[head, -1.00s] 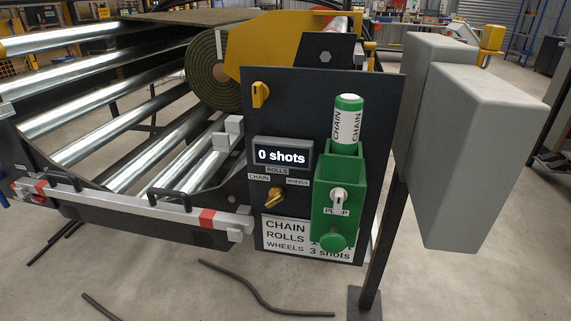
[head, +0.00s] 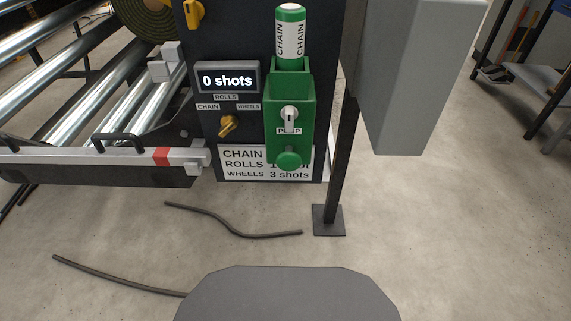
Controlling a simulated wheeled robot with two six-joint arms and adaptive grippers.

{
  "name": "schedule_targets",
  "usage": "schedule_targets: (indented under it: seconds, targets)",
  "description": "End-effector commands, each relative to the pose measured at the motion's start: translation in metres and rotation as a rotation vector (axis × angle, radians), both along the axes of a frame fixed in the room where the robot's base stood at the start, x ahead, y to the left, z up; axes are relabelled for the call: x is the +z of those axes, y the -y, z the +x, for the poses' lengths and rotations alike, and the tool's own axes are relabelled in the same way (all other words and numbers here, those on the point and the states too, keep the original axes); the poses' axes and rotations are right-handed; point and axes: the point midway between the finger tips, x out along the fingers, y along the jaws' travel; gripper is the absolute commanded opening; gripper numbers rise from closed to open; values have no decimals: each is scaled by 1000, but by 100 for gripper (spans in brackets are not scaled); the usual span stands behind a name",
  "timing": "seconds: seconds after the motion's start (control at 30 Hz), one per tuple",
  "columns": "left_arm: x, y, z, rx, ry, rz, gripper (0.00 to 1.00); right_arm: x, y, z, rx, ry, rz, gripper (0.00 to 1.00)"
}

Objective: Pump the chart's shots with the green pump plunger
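The green pump (head: 290,105) is mounted on the dark panel (head: 228,48). Its round green plunger knob (head: 289,160) sits at the bottom, in front of the chart. A green and white cartridge labelled CHAIN (head: 290,35) stands upright in the top of the pump. A small white lever (head: 289,118) is above the PUMP label. The display (head: 227,80) reads "0 shots". A yellow selector knob (head: 229,125) sits among the labels CHAIN, ROLLS and WHEELS. The chart (head: 240,165) lists CHAIN, ROLLS and WHEELS 3 shots; the pump hides part of it. Neither gripper is in view.
A grey box (head: 415,75) on a dark post (head: 342,165) stands right of the panel. The roller machine's silver bar (head: 85,155) extends left. Dark hoses (head: 235,225) lie on the floor.

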Motion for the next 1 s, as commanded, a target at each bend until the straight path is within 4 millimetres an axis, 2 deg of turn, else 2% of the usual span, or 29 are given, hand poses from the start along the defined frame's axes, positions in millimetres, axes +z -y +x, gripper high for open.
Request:
schedule_targets:
  seconds: [0.03, 0.4, 1.0]
  targets:
    - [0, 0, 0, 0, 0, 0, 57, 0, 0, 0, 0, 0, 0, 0]
    - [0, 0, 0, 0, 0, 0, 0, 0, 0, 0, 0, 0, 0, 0]
    - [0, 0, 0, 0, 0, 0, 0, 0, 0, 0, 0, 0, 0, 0]
